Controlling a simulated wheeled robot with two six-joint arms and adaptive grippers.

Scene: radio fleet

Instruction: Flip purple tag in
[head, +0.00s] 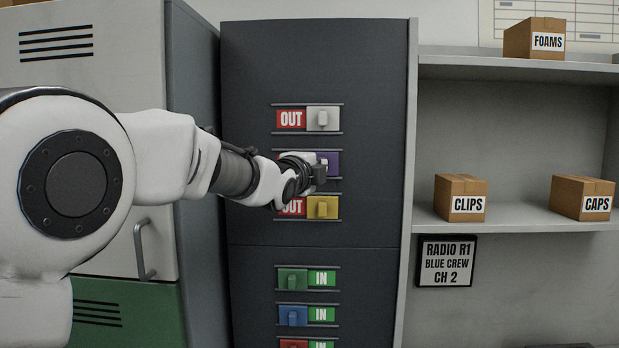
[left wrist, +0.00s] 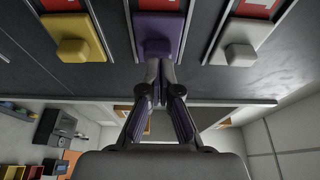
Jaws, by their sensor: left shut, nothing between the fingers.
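The purple tag (head: 333,160) sits at the right end of its slot on the dark cabinet, between the white and yellow tags. My left gripper (head: 319,173) covers much of it and hides the left part of its slot. The left wrist view shows the purple tag (left wrist: 158,28) with its raised knob, and a bit of red label beyond it. My left gripper (left wrist: 160,68) is shut and empty, its fingertips close beside the knob, on the side away from the red label. I cannot tell whether they touch. My right gripper is not in view.
The white tag (head: 323,119) above and yellow tag (head: 323,207) below sit right, showing OUT. Lower, the green tag (head: 292,279), blue tag (head: 293,315) and red tag (head: 293,344) sit left, showing IN. Shelves with boxes stand right; a locker (head: 110,240) stands left.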

